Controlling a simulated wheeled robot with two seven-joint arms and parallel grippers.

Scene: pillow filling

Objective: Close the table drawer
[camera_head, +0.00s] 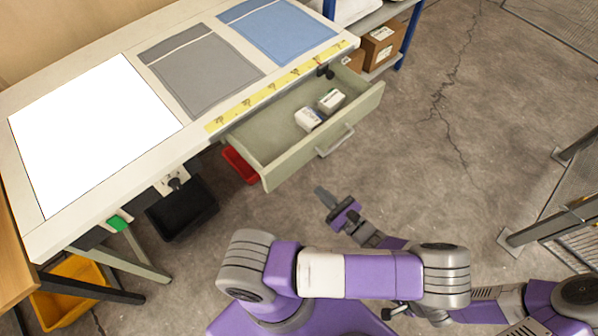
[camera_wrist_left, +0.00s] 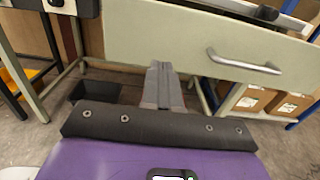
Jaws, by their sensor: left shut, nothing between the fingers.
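The table drawer (camera_head: 262,143) is pulled out from under the front edge of the white-topped table (camera_head: 150,175). Its pale green front panel and metal handle (camera_head: 335,140) face me. Two small white boxes (camera_head: 309,119) (camera_head: 331,100) lie inside it. My left gripper (camera_head: 321,193) is shut and empty, apart from the drawer, in front of and below its front panel in the head view. In the left wrist view the shut fingers (camera_wrist_left: 162,72) point toward the drawer front (camera_wrist_left: 190,42), with the handle (camera_wrist_left: 243,62) to their right.
A red bin (camera_head: 240,165) and a black bin (camera_head: 182,208) are below the table, and a yellow bin (camera_head: 70,290) is at the lower left. A shelf with cardboard boxes (camera_head: 383,43) stands behind the drawer. Metal fencing (camera_head: 560,215) is at right. The floor right of the drawer is clear.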

